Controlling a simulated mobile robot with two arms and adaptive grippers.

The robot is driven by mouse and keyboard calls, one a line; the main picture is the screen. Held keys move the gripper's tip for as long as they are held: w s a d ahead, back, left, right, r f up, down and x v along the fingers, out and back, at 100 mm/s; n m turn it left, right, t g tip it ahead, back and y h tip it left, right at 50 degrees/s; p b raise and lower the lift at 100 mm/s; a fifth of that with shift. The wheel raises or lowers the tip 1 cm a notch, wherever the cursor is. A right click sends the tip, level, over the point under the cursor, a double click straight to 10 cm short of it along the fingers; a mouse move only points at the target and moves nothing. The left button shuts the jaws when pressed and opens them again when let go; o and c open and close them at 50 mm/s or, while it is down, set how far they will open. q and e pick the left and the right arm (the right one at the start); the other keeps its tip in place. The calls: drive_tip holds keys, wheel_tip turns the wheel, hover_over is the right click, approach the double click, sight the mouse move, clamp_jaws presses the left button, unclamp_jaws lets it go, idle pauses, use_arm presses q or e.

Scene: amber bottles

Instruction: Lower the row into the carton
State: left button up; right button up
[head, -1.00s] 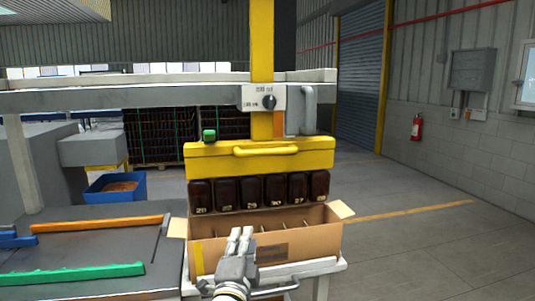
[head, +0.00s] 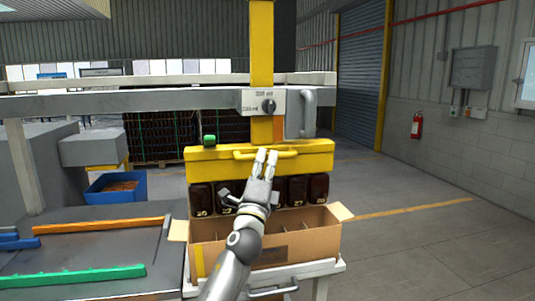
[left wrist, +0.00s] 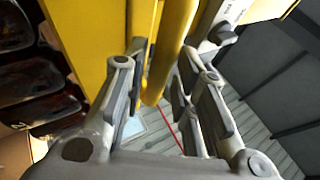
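A row of amber bottles (head: 201,198) hangs under the yellow lifting head (head: 215,161), just above the open cardboard carton (head: 300,245). The carton has dividers inside. My left gripper (head: 266,154) is raised in front of the yellow bar handle (head: 286,154) of the head and hides some middle bottles. In the left wrist view, the handle (left wrist: 172,45) lies between the spread fingers, with gaps showing, so the gripper looks open. Dark bottles (left wrist: 32,82) show at the left there. My right gripper is not in view.
The carton stands on a light stand (head: 325,266). A grey rail (head: 120,102) runs behind and above, with a knob panel (head: 264,101). A conveyor with orange (head: 98,225) and green (head: 75,276) guides is at left. Floor at right is open.

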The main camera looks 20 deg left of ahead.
use_arm(q)
drive_tip(key=shift+x, duration=1.2)
clamp_jaws()
